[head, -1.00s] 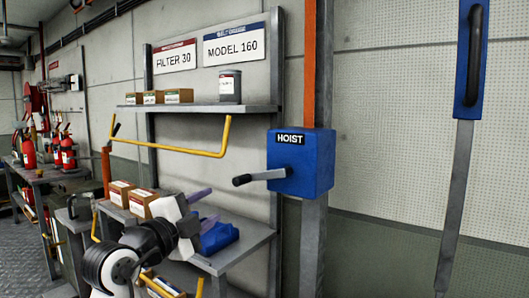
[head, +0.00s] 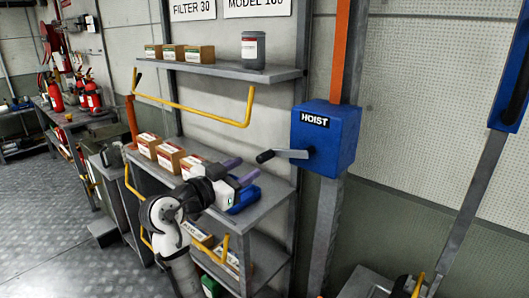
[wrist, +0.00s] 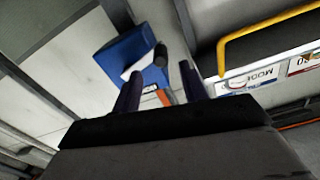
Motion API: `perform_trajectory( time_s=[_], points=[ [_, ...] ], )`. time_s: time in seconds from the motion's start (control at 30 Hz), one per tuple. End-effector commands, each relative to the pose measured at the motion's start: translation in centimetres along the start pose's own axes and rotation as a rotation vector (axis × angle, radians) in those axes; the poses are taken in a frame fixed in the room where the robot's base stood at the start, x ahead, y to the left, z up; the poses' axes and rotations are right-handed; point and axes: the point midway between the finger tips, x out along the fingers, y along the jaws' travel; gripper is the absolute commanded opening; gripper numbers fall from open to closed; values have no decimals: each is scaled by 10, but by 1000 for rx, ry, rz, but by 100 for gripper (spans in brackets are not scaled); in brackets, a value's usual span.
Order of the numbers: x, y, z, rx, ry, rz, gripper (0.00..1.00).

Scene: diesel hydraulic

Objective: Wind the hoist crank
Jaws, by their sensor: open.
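The blue hoist box (head: 322,140) is fixed to a grey post and labelled HOIST. Its grey crank arm (head: 292,154) points left and ends in a black crank grip (head: 265,156). My gripper (head: 242,171) is open and empty, its purple fingers just below and left of the grip in the head view. In the wrist view, the blue box (wrist: 122,57) is ahead, and the black grip (wrist: 161,55) appears end-on between and just beyond the fingertips (wrist: 158,76). The picture there is roughly upside down. I cannot tell the exact gap between fingers and grip.
A shelf rack (head: 215,70) stands left of the post, with a yellow rail (head: 200,113) in front. Small boxes (head: 160,149) and a blue container (head: 243,198) sit on its shelf by my gripper. Open floor (head: 50,220) lies left.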

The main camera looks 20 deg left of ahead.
Motion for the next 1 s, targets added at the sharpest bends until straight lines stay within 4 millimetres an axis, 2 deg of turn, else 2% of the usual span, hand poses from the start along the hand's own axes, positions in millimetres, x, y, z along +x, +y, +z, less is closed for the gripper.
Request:
perform_trajectory(
  time_s=[0.03, 0.2, 0.4, 0.53, 0.8, 1.0],
  points=[
    [12, 0, -4, -3, 0, 4, 43],
    [46, 0, -3, -2, -1, 3, 43],
    [71, 0, -2, 0, 1, 1, 43],
    [77, 0, -1, 1, 1, 0, 43],
    [78, 0, 0, 1, 1, -1, 43],
    [78, 0, -1, 1, 1, -1, 18]
  ],
)
